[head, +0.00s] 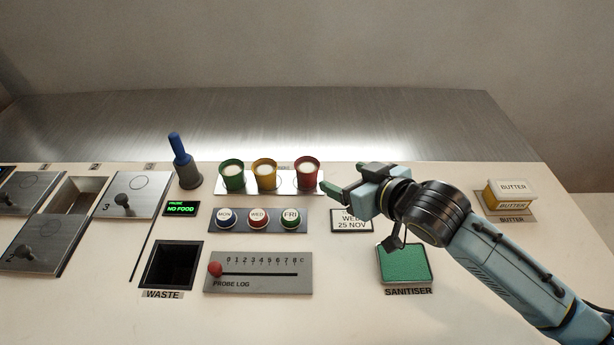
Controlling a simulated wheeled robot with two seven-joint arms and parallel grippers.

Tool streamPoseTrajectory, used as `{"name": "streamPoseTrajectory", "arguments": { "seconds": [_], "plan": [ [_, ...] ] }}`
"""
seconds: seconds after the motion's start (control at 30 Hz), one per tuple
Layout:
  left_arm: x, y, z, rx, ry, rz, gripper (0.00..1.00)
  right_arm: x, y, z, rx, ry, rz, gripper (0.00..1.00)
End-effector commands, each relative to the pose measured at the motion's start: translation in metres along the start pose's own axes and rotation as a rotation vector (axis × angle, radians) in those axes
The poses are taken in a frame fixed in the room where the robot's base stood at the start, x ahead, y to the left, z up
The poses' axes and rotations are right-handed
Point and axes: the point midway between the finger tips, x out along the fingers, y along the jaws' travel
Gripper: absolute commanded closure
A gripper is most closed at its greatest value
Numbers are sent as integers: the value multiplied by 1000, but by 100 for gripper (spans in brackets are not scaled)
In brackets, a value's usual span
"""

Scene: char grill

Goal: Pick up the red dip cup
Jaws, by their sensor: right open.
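The red dip cup (307,178) stands upright on a metal plate, at the right end of a row of three cups. A yellow cup (264,176) stands in the middle and a green cup (232,177) at the left. My right gripper (338,189) is open and empty. Its green-tipped fingers are just to the right of the red cup in the picture. I cannot tell the exact gap between them. My left gripper is not in view.
A blue-handled probe (181,158) stands left of the cups. Day buttons sit on a plate (258,230) in front of them, with the probe log panel (258,287) nearer. The waste opening (172,264) is front left. A sanitiser pad (404,265) and butter box (510,194) lie right.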

Motion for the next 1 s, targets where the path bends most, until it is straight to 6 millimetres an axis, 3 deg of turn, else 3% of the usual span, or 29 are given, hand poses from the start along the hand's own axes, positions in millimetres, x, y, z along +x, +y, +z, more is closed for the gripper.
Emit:
{"name": "streamPoseTrajectory", "arguments": {
  "seconds": [0.17, 0.5, 0.77, 1.0],
  "plan": [
    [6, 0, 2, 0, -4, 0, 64, 17, 0, 3, 1, 2, 0, 28],
    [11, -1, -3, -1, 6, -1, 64, 74, 0, 2, 0, 1, 1, 28],
    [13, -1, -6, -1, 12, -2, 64, 89, -2, 2, -1, 1, 0, 28],
    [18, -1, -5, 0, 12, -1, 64, 122, -5, 4, -1, 0, 0, 28]
  ]
}}
